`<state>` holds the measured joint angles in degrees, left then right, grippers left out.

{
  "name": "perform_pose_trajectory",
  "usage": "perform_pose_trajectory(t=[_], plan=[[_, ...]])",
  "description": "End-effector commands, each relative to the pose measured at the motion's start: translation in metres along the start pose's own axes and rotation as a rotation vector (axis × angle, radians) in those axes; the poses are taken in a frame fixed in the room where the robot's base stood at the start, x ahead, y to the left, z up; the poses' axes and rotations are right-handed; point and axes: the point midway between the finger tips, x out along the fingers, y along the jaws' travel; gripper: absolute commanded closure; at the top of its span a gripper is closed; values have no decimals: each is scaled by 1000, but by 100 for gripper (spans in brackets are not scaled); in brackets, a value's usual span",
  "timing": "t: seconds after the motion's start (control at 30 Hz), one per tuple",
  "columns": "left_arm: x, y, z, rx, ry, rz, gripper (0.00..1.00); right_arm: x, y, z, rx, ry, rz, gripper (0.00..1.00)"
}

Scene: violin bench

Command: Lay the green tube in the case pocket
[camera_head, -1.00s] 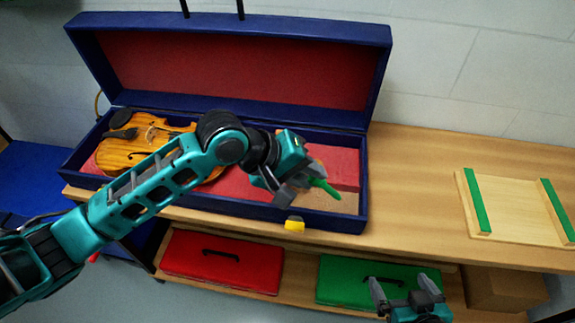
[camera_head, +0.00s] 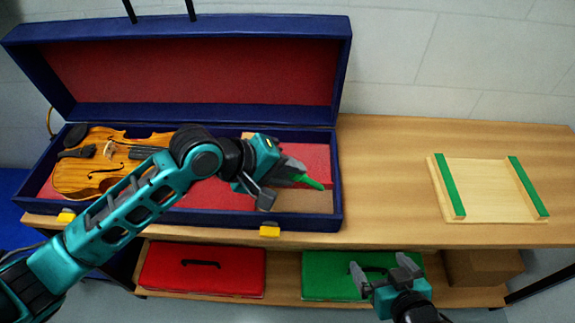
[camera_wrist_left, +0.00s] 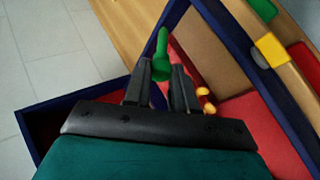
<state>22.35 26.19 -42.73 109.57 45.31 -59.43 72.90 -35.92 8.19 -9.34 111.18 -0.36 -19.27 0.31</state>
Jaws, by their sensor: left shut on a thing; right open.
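The green tube (camera_head: 313,183) is held in my left gripper (camera_head: 288,184), above the right end of the open blue case (camera_head: 343,190). In the left wrist view the tube (camera_wrist_left: 161,55) sticks out from between the two dark fingers (camera_wrist_left: 160,88). Its held end is partly hidden by them. Below it, the case has a tan-floored pocket (camera_head: 305,202) at its front right, beside red lining (camera_head: 315,157). The tube is apart from the pocket floor as far as I can tell. My right gripper (camera_head: 386,268) is open and empty, in front of the lower shelf.
A violin (camera_head: 95,180) lies in the case's left part. Yellow latches (camera_head: 270,231) mark its front edge. A wooden tray with green strips (camera_head: 447,185) sits on the bench's right.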

Motion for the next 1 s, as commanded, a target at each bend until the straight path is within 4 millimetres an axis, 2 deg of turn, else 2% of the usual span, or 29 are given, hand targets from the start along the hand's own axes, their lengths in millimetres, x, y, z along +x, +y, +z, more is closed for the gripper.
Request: perform_pose_trajectory(t=[0.2,0.6,1.0], plan=[[17,-19,2,-1,-1,-1,100,6,0,9,0,0,0,2],[40,-44,4,-1,-1,0,100,14,0,19,0,0,0,2],[45,-49,4,0,0,1,100,15,0,20,0,2,0,2]])
